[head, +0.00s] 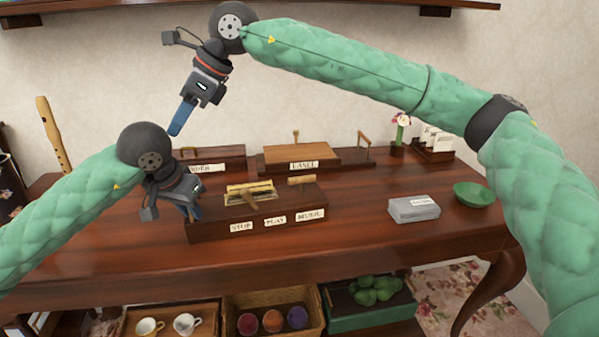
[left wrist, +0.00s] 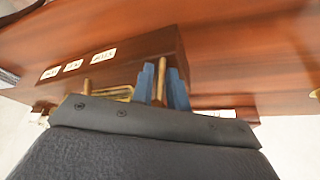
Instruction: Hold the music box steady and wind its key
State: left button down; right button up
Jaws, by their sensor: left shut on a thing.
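The music box (head: 205,233) is a dark wooden box at the table's front, labelled STOP, PLAY and MUSIC. Its top has a brass-framed opening, a wooden lever (head: 248,198) and a wooden handle (head: 301,180) towards the right. My left gripper (head: 193,212) is at the box's left end. In the left wrist view the blue fingers (left wrist: 164,88) are shut on an upright wooden piece (left wrist: 161,78) at that end of the box (left wrist: 145,55). I cannot tell whether this piece is the key. My right gripper (head: 176,130) hangs in the air behind the left one, clear of the music box.
Behind stand another dark box (head: 225,157) and a box labelled LABEL (head: 315,167). A grey box (head: 413,209) and a green bowl (head: 474,194) lie to the right. A shelf below holds baskets and cups. The table between music box and grey box is clear.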

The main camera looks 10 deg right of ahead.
jog(key=shift+w+d+r+m+t+h, duration=0.8)
jog(key=shift+w+d+r+t+h, duration=1.1)
jog(key=shift+d+h, duration=1.5)
jog(key=n+g+h, duration=0.2)
jog(key=g+h, duration=0.2)
jog(key=h, duration=0.1)
send_near(302, 176)
jog(key=x, duration=0.8)
jog(key=shift+s+f, duration=0.1)
jog(key=shift+f, duration=0.2)
grip_shut()
